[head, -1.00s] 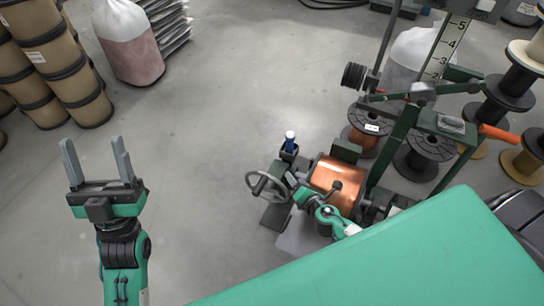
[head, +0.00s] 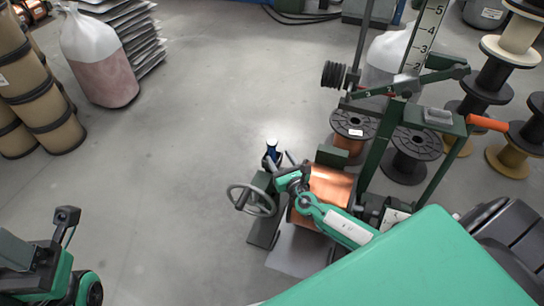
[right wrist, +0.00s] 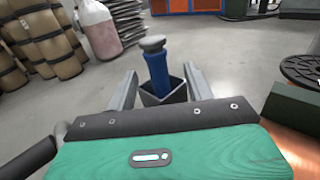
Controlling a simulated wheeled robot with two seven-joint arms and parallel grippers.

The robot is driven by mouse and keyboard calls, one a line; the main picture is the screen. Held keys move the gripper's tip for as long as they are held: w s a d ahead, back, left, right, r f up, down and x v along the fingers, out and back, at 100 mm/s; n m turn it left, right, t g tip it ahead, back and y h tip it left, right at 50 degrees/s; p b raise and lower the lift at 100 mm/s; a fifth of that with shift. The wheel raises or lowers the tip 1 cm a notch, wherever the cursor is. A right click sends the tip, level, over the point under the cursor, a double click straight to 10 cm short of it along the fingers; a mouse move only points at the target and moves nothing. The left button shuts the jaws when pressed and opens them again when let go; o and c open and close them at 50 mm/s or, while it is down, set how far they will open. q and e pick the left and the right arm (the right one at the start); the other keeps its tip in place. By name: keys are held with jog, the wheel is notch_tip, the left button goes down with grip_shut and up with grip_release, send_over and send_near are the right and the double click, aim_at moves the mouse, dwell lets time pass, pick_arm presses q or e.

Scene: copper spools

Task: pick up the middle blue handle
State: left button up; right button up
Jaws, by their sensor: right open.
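The blue handle (head: 272,153), with a pale round cap, stands upright in a dark square holder on the winding machine. In the right wrist view the blue handle (right wrist: 158,76) rises from the dark holder (right wrist: 163,97), ahead of my right gripper and in line with its gap. My right gripper (head: 284,163) is open, one finger to each side of the handle in that view. I cannot tell whether the fingers reach it. Only one blue handle shows. My left gripper (head: 42,240) is at the lower left, far from the machine; its jaws are not clear.
A grey handwheel (head: 252,200) is left of the copper spool (head: 330,188), close to my right arm. A green post frame with an orange-tipped lever (head: 486,123) stands to the right. Open floor (head: 170,180) lies to the left.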

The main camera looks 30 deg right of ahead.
aim_at(274, 151)
jog(key=shift+w+r+b, duration=0.15)
jog(key=shift+w+b, duration=0.5)
jog(key=shift+w, duration=2.3)
jog(key=shift+c, duration=0.4)
jog(key=c, duration=1.1)
